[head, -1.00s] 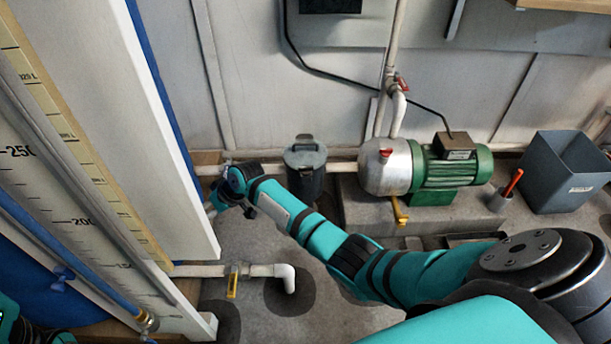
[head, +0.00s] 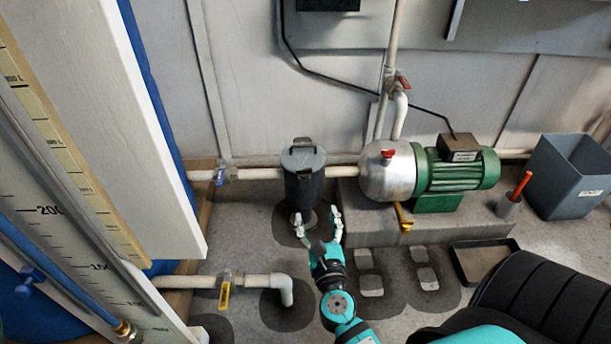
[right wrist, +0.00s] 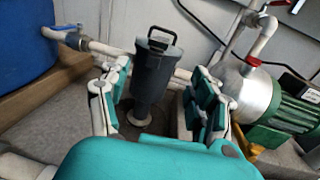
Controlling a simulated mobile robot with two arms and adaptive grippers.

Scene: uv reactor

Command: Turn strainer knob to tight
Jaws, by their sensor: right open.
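The strainer (head: 304,188) is a dark grey upright canister in the pipe line left of the pump. Its knob (head: 303,147) is the grey top with a raised bar handle. The bar lies roughly left to right in the head view. My right gripper (head: 318,219) is open and empty, low in front of the strainer, fingers pointing at its lower body. In the right wrist view the strainer (right wrist: 151,78) stands between the spread fingers, beyond them, with its knob (right wrist: 160,38) above the fingertips. I see no contact. My left gripper is out of view.
The silver and green pump (head: 455,170) sits on a concrete plinth to the right. A blue-handled valve (head: 221,174) is on the pipe to the left. A yellow-handled valve (head: 224,293) is on the lower pipe. A black tray (head: 484,262) and grey bin (head: 566,175) are right.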

